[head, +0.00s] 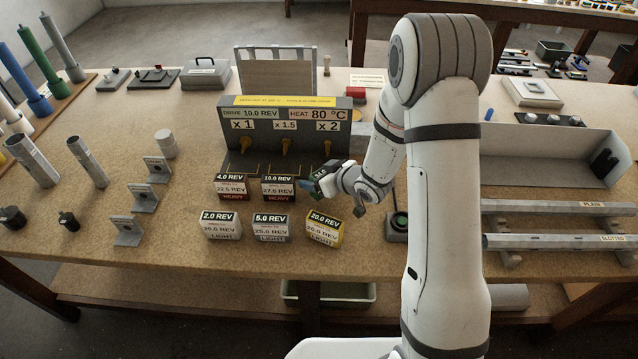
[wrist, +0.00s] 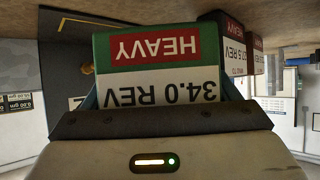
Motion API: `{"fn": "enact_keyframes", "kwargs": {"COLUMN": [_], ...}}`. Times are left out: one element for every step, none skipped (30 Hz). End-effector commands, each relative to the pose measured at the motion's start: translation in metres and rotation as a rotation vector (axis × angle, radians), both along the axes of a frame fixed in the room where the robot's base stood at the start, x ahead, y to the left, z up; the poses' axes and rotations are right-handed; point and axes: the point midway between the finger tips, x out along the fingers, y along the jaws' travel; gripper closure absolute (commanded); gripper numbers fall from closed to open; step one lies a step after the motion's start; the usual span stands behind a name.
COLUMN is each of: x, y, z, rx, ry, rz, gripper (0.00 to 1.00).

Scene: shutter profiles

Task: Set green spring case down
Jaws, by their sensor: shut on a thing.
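The green spring case (wrist: 160,78) fills the middle of the wrist view, its label reading 34.0 REV, HEAVY, upside down. My gripper (head: 312,184) is shut on it, with a finger on each side. In the head view the case (head: 322,172) is small and partly hidden by my gripper. It is just right of the 10.0 REV case, in front of the drive panel. I cannot tell whether its base touches the bench.
The dark 4.0 REV (head: 230,187) and 10.0 REV (head: 278,188) cases stand left of my gripper. The 2.0 (head: 221,225), 5.0 (head: 271,228) and yellow 20.0 REV (head: 323,228) cases stand nearer. The drive panel (head: 240,128) stands behind. A dark block (head: 397,228) is at right.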

Motion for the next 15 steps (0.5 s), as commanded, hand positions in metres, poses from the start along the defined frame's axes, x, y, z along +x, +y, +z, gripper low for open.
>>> {"fn": "enact_keyframes", "kwargs": {"x": [-0.001, -0.001, 0.0, 0.0, 0.0, 0.0, 0.0, 0.0, 0.001, 0.001, 0.001, 0.001, 0.001, 0.001, 0.001], "y": [0.0, 0.0, 0.0, 0.0, 0.0, 0.0, -0.001, -0.001, -0.001, -0.001, -0.001, -0.001, -0.001, -0.001, -0.001], "z": [-0.008, -0.013, -0.017, -0.021, -0.024, -0.028, -0.03, -0.031, -0.032, -0.033, -0.033, -0.033, -0.033, -0.033, -0.033], "rx": [0.0, 0.0, 0.0, 0.001, 0.0, 0.0, -0.001, 0.0, 0.0, 0.001, 0.001, 0.001, 0.0, 0.001, 0.001], "ry": [0.004, 0.006, 0.004, 0.004, 0.003, 0.003, 0.002, 0.002, 0.0, -0.001, -0.001, -0.001, -0.001, -0.001, -0.001], "rz": [-0.001, -0.001, -0.002, -0.002, -0.002, -0.001, -0.002, -0.002, -0.003, -0.002, -0.002, -0.002, -0.003, -0.002, -0.002], "gripper": [0.52, 0.52, 0.52, 0.52, 0.52, 0.52, 0.52, 0.52, 0.52, 0.52, 0.52, 0.52, 0.52, 0.52, 0.52]}}
